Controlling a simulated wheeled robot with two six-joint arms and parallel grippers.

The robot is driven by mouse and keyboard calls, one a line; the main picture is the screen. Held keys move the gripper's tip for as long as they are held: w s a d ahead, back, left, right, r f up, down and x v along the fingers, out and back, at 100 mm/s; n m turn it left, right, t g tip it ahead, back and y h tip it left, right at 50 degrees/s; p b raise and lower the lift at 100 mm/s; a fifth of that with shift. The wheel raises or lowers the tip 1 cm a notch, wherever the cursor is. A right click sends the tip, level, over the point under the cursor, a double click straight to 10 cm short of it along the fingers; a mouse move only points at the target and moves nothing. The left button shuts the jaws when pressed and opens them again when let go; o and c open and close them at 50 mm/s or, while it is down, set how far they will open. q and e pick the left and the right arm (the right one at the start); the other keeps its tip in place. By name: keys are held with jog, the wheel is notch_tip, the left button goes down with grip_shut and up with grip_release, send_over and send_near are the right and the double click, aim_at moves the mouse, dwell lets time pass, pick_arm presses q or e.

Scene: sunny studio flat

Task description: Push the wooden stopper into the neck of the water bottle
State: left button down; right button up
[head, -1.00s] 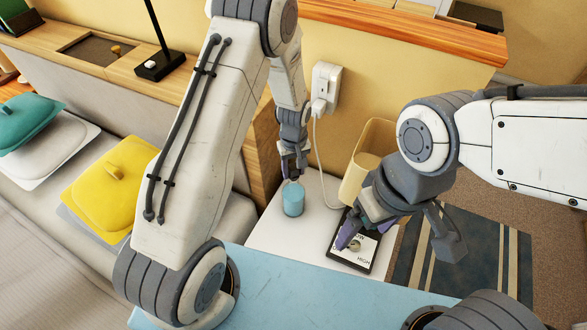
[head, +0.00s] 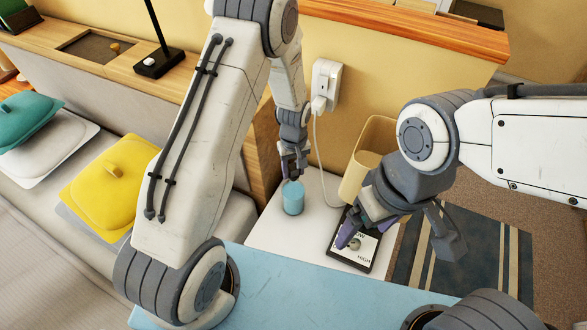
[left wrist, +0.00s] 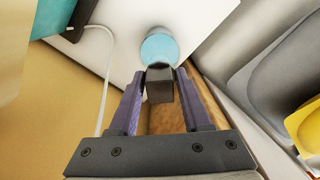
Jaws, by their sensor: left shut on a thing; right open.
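The water bottle (head: 293,200) is light blue and stands upright on the white surface; it also shows in the left wrist view (left wrist: 158,46). My left gripper (head: 291,174) is directly above it, pointing down. In the left wrist view my left gripper's purple fingers (left wrist: 159,84) are shut on a dark, blocky piece, seemingly the stopper (left wrist: 160,90), at the bottle's top edge. Its wood colour does not show, and the neck is hidden behind it, so I cannot tell whether it sits in the neck. My right gripper (head: 358,226) is open and empty, low over a dark panel.
The dark-framed panel (head: 369,252), marked HIGH with a knob, lies right of the bottle. A beige open container (head: 375,140) stands behind it. A white cable hangs from the wall plug (head: 326,85).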

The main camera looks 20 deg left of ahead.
pick_arm(q)
jog(key=shift+f+b, duration=0.45)
jog(key=shift+f, duration=0.45)
dwell(2.0)
jog(key=shift+c, duration=1.4)
grip_release()
jog(key=shift+o, duration=0.4)
jog(key=shift+o, duration=1)
jog(key=shift+r, duration=0.25)
jog(key=shift+r+p, duration=2.85)
jog(key=shift+r, duration=0.5)
